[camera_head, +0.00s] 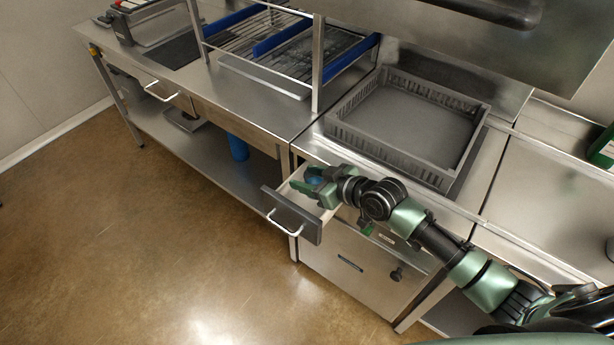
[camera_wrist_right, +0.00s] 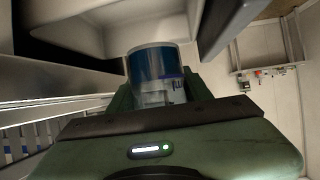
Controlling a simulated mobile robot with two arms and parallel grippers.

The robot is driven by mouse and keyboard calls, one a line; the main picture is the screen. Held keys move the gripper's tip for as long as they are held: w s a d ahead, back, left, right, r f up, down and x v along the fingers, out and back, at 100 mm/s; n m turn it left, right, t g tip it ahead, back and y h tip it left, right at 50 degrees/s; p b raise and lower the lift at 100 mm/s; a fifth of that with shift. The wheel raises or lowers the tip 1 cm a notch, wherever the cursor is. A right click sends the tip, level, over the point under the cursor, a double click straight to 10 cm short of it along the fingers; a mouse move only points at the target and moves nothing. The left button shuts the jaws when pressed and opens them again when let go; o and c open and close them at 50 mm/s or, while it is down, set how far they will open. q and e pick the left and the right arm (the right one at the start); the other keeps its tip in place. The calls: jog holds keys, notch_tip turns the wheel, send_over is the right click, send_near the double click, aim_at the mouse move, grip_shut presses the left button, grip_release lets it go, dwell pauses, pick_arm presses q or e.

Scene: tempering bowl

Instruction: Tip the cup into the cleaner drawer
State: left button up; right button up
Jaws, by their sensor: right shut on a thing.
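My right gripper (camera_head: 314,184) is over the open cleaner drawer, shut on the cup (camera_head: 313,175). In the right wrist view the cup (camera_wrist_right: 150,62) is a clear vessel with blue in it, held between the fingers of the gripper (camera_wrist_right: 158,92). The cup looks tilted, but the exact angle is hard to tell. The cleaner drawer (camera_head: 291,215) is pulled out from the counter and has a dark front with a pale handle. The gripper hides part of the drawer's inside. My left gripper is not in view.
A grey basket tray (camera_head: 413,118) sits on the counter behind my right arm. A wire rack (camera_head: 285,50) with blue strips stands to its left. A blue container (camera_head: 238,147) is on the lower shelf. Another handled drawer (camera_head: 161,91) is at the left. The floor in front is clear.

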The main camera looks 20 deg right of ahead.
jog(key=shift+r+p, duration=0.1)
jog(key=shift+p, duration=0.25)
jog(key=f+g+h+p, duration=0.1)
jog(key=p, duration=0.1)
jog(key=f+g+h+p, duration=0.1)
jog(key=g+h+p, duration=0.1)
jog(key=p, duration=0.1)
jog(key=d+f+n+g+h+p, duration=0.1)
jog(key=p, duration=0.1)
jog(key=shift+s+f+g+h+p, duration=0.25)
jog(key=shift+s+g+h+p, duration=0.05)
jog(key=shift+s+h+p, duration=0.1)
jog(key=shift+s+d+f+g+h+p, duration=0.1)
jog(key=shift+f+g+h+p, duration=0.2)
jog(key=shift+h+p, duration=0.15)
jog(key=shift+d+f+n+g+h, duration=0.15)
jog(key=shift+f+n+g+h, duration=0.15)
jog(key=shift+f+h, duration=0.1)
jog(key=shift+r+p, duration=0.1)
jog(key=shift+p, duration=0.25)
jog(key=shift+r+p, duration=0.15)
jog(key=shift+p, duration=0.25)
jog(key=shift+s+d+g+h+p, duration=0.1)
jog(key=shift+s+g+h+p, duration=0.05)
jog(key=shift+g+h+p, duration=0.35)
